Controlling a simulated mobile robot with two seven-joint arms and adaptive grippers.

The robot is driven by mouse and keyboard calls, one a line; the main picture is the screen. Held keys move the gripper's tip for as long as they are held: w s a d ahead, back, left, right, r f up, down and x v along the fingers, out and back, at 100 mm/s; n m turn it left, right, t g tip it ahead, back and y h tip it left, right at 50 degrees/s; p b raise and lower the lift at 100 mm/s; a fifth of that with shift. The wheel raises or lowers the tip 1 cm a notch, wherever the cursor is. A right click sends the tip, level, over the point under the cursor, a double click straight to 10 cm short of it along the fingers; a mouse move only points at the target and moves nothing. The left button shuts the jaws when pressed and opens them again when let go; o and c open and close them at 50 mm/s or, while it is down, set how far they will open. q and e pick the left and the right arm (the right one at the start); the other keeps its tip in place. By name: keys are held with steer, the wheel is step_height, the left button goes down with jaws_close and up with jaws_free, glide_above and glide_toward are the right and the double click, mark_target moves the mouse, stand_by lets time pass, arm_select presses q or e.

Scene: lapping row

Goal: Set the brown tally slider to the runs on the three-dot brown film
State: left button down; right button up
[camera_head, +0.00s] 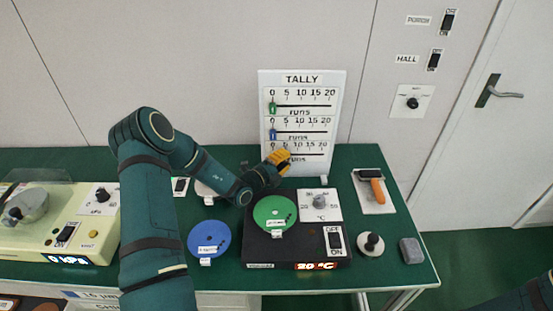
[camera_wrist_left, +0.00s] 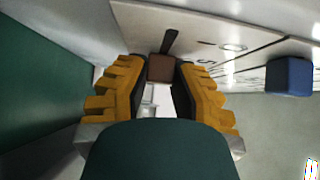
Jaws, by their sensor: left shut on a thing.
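The white tally board (camera_head: 302,80) stands upright at the back of the green table, with three slider rows marked 0 to 20. A green slider (camera_head: 272,107) and a blue slider (camera_head: 273,134) sit at 0 on the upper two rows. My left gripper (camera_head: 282,157) is at the lowest row, near its left end, and covers the slider there in the head view. In the left wrist view the brown slider (camera_wrist_left: 160,68) is between its yellow fingers, which are shut on it. Its exact reading is hidden. I cannot make out a three-dot brown film. My right gripper is out of view.
A green disc (camera_head: 275,212) lies on a black hot plate (camera_head: 310,249) showing 20 °C. A blue disc (camera_head: 209,239) lies left of it. A pale machine (camera_head: 60,232) stands at left. An orange-handled tool (camera_head: 372,184), a knobbed weight (camera_head: 371,245) and a grey block (camera_head: 411,250) are at right.

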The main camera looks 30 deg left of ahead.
arm_select(q)
steer(key=c, duration=0.7)
jaws_free()
steer(key=shift+a, duration=0.1)
steer(key=shift+c, duration=0.2)
steer(key=shift+s, duration=0.1)
steer(key=v, duration=1.1)
steer(key=shift+s, duration=0.4)
